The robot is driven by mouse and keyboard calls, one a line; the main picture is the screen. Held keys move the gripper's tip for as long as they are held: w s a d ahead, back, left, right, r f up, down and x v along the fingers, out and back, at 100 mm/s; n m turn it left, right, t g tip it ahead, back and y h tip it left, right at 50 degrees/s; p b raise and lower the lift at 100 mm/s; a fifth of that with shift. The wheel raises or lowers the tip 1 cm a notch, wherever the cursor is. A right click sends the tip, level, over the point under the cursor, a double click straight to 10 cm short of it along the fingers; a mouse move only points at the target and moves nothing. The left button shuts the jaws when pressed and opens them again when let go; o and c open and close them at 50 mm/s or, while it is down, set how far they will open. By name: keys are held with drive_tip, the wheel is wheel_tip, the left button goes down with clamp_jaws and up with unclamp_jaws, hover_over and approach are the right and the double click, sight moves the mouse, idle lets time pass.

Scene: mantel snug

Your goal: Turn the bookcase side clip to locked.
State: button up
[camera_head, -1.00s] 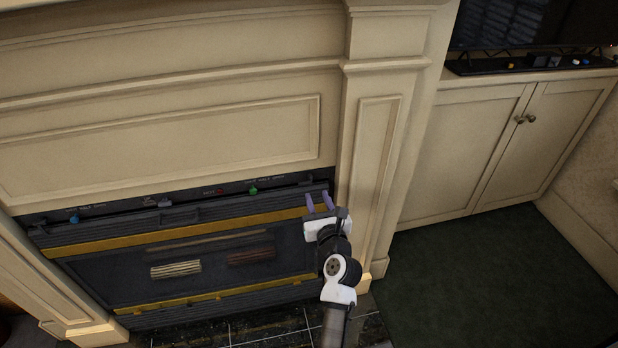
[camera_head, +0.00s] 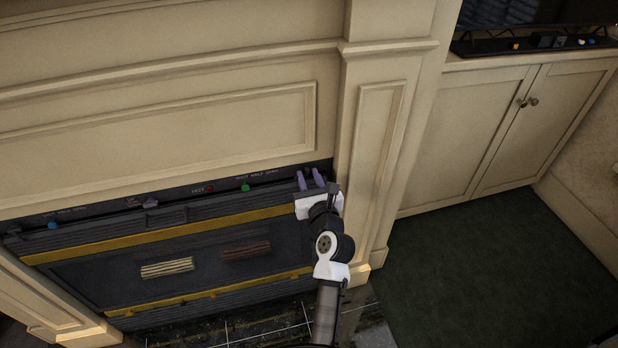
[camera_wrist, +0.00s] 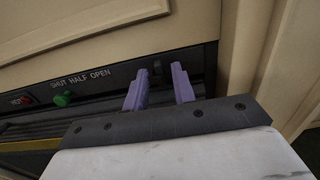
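My gripper (camera_head: 309,174) is in front of the right end of the dark control strip above the fireplace grille. In the wrist view its two purple fingers (camera_wrist: 160,72) are apart, with nothing gripped. A small dark fitting (camera_wrist: 156,70) on the strip shows between the fingertips; I cannot tell whether it is a clip or whether a finger touches it. No bookcase, and no clip marked locked, can be made out in either view.
The strip carries a green knob (camera_head: 245,188) labelled shut, half, open, a red button (camera_head: 210,189) and a blue knob (camera_head: 53,225). The cream fireplace pillar (camera_head: 377,150) stands close right of my gripper. A cream cabinet (camera_head: 490,135) and open green carpet (camera_head: 470,270) lie farther right.

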clamp_jaws()
drive_tip(key=shift+n, duration=0.4)
drive_tip(key=n, duration=0.3)
drive_tip(key=shift+a+p, duration=0.1)
drive_tip(key=shift+p, duration=0.3)
drive_tip(key=n, duration=0.4)
drive_tip(key=n+b, duration=0.1)
drive_tip(key=n, duration=0.4)
drive_tip(key=shift+a+f+b, duration=0.1)
drive_tip(key=shift+f+b, duration=0.05)
drive_tip(key=shift+b, duration=0.15)
drive_tip(key=n+b, duration=0.2)
drive_tip(key=n, duration=0.3)
